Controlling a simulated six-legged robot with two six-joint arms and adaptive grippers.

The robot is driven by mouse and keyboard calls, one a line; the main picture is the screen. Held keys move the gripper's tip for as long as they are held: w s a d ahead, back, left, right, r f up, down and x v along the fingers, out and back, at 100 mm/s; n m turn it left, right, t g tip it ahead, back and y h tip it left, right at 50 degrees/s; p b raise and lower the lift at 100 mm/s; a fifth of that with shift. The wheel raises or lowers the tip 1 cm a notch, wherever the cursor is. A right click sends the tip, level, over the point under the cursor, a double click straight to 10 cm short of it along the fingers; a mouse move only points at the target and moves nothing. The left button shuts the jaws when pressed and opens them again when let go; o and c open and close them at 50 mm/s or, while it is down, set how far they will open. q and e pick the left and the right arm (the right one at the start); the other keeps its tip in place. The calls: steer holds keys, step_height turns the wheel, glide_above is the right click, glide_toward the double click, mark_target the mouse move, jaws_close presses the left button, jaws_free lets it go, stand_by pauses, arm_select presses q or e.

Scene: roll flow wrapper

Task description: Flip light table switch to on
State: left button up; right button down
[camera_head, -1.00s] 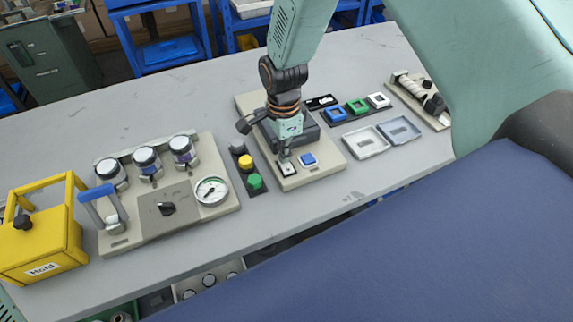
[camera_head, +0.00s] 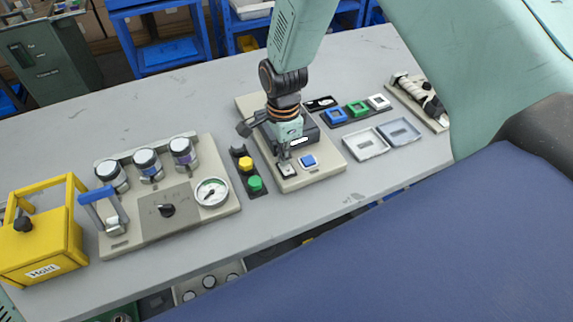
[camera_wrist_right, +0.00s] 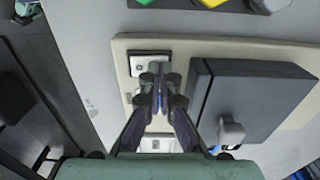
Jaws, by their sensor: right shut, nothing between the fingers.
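A beige panel (camera_head: 327,175) holds a dark grey box (camera_head: 309,130), a small white switch plate (camera_head: 288,171) at its front corner and a blue button (camera_head: 308,160). A bright white strip (camera_head: 299,141) shows on the box. My right gripper (camera_head: 284,155) is shut and empty, pointing down at the switch plate. In the right wrist view the closed fingertips (camera_wrist_right: 156,72) lie over the edge of the switch plate (camera_wrist_right: 143,64) and hide part of it; I cannot tell whether they touch. My left gripper is not in view.
Further left are a gauge panel (camera_head: 190,212) with jars and a yellow box (camera_head: 40,245). Coloured blocks (camera_head: 357,107) and shallow trays (camera_head: 366,144) lie to the right. The table's front strip is clear.

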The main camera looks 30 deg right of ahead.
steer(key=shift+r+p, duration=2.85)
steer(key=shift+r, duration=0.4)
steer(key=shift+f, duration=0.15)
steer(key=s+f+n, duration=0.1)
steer(key=s+f, duration=0.1)
steer(key=s, duration=0.1)
steer(key=s+f+n, duration=0.2)
steer(key=s, duration=0.1)
steer(key=s+f+n, duration=0.2)
steer(key=s+f, duration=0.1)
steer(key=shift+s+a, duration=0.15)
steer(key=shift+a, duration=0.1)
steer(key=s+f+n, duration=0.1)
steer(key=s, duration=0.1)
steer(key=s+n, duration=0.1)
steer(key=s, duration=0.1)
steer(key=s+f+n, duration=0.1)
steer(key=shift+s+f+n, duration=0.35)
steer(key=shift+s+n, duration=0.05)
steer(key=s+n, duration=0.9)
steer(key=s, duration=0.6)
step_height(320, 180, down, 15)
steer(key=b, duration=1.4)
steer(key=shift+a+b, duration=0.15)
steer(key=shift+b, duration=0.25)
